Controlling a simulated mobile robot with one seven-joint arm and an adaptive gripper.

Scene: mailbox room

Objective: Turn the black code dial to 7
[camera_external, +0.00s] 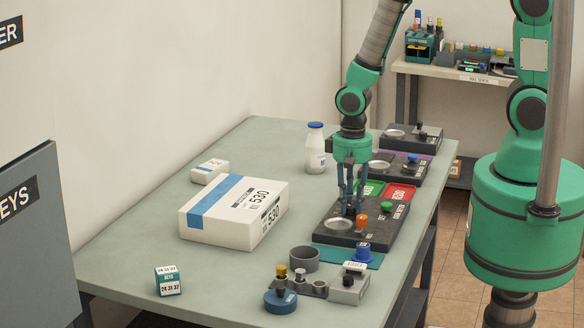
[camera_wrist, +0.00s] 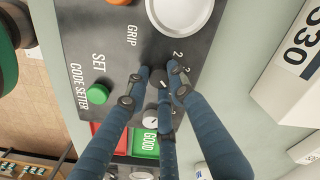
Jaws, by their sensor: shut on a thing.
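The code setter (camera_external: 368,235) is a dark panel on the table, with a silver disc (camera_external: 337,224), an orange knob (camera_external: 361,220) and a green button (camera_external: 386,206). My gripper (camera_external: 349,208) points down over it, between the disc and the green plate. In the wrist view my blue-grey fingers (camera_wrist: 157,82) are shut around the small black code dial (camera_wrist: 159,78). The dial is mostly hidden by the fingers; a small white mark shows on it. A printed 2 is readable beside it. Other digits are partly covered, so I cannot tell the dial's setting.
A white box marked 530 (camera_external: 233,212) lies left of the panel. A milk bottle (camera_external: 315,150) stands behind. Similar dark panels (camera_external: 396,168) sit farther back. A grey cup (camera_external: 304,259), a blue knob (camera_external: 363,249) and small fixtures (camera_external: 349,289) are in front.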

